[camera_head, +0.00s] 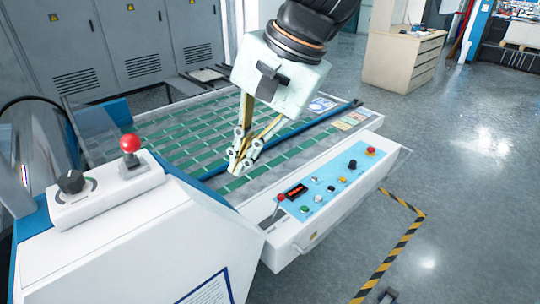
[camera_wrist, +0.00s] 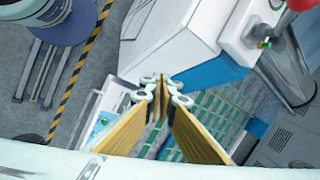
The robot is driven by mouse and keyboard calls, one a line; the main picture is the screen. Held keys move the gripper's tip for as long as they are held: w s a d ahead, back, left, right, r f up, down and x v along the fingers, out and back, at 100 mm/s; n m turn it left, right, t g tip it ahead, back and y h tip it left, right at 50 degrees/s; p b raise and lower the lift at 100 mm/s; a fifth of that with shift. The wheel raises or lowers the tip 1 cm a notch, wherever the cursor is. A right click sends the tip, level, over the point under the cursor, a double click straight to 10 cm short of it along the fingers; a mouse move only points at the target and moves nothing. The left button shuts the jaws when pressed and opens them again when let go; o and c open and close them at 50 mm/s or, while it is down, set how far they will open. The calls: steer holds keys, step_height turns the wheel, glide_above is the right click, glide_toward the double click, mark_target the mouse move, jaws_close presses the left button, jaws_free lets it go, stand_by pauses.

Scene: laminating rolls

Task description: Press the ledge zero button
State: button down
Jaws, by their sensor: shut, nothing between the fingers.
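The white ledge (camera_head: 325,215) runs along the front of the machine and carries a blue control panel (camera_head: 345,172). The panel has a lit red display (camera_head: 296,191), a green button (camera_head: 304,209), several small pale or yellow buttons, a black knob (camera_head: 352,164) and a red mushroom button (camera_head: 370,152). Their labels are too small to read, so I cannot tell which is the zero button. My gripper (camera_head: 240,160) is shut and empty, pointing down over the green-striped bed, left of the panel. In the wrist view, my gripper (camera_wrist: 161,82) hides part of the ledge.
A red-topped lever (camera_head: 281,198) stands at the panel's left end. A blue bar (camera_head: 310,120) crosses the bed. Space above the panel is clear.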

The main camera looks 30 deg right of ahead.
steer(key=w+d+f+m+t+y, duration=0.1)
steer(key=w+d+f+m, duration=0.15)
steer(key=w+m, duration=0.2)
steer(key=w+d+f+m+y, duration=0.1)
steer(key=w+d+f+m, duration=0.1)
steer(key=w+d+m, duration=0.3)
steer(key=m+t+h, duration=0.3)
steer(key=m+t, duration=0.2)
steer(key=m, duration=1.6)
glide_above(316, 177)
step_height(316, 177, down, 23)
steer(key=shift+d+r, duration=0.1)
steer(key=shift+r, duration=0.1)
steer(key=shift+f, duration=0.15)
steer(key=shift+f+b, duration=3.35)
steer(key=shift+f, duration=0.9)
steer(key=shift+f+b, duration=0.3)
steer(key=shift+f, duration=0.15)
